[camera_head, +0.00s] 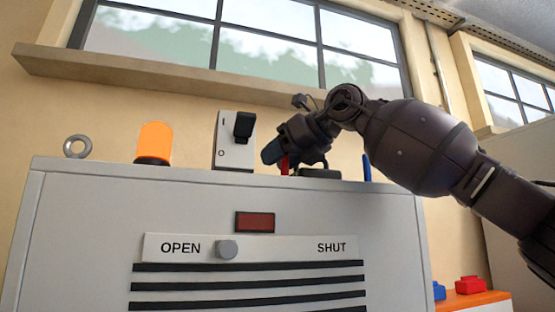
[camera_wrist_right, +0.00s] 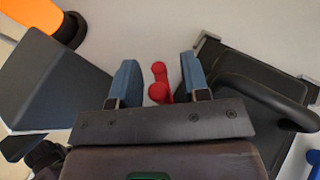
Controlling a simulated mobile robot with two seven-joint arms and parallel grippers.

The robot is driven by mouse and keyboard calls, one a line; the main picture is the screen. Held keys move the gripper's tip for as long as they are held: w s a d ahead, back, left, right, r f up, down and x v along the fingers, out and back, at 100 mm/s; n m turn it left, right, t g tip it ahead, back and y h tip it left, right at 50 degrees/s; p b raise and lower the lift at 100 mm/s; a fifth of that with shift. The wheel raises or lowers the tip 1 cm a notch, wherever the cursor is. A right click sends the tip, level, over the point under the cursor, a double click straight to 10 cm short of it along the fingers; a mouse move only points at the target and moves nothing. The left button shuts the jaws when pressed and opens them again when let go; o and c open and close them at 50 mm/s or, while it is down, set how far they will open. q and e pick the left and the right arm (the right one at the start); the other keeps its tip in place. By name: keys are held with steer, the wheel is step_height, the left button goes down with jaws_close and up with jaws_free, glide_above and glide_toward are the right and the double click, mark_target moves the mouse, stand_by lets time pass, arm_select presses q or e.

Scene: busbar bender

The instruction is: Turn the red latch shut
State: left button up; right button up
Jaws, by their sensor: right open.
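The red latch (camera_head: 284,165) stands on top of the grey cabinet, partly hidden by my right gripper (camera_head: 275,157). In the right wrist view the red latch (camera_wrist_right: 158,72) is a short red piece with two rounded ends. It lies between the two blue fingers of the right gripper (camera_wrist_right: 159,66), with a gap on both sides. The right gripper is open, and I see no grip on the latch. My left gripper is in neither view.
The grey cabinet (camera_head: 90,220) carries an orange lamp (camera_head: 154,142), a metal ring (camera_head: 77,146) and a white box with a black switch (camera_head: 235,150) left of the gripper. A black handle (camera_wrist_right: 275,95) sits close on the right, with a blue post (camera_head: 366,168) beyond.

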steer(key=b+v, duration=0.2)
steer(key=v, duration=0.8)
steer(key=shift+s+d, duration=0.15)
steer(key=shift+d, duration=0.1)
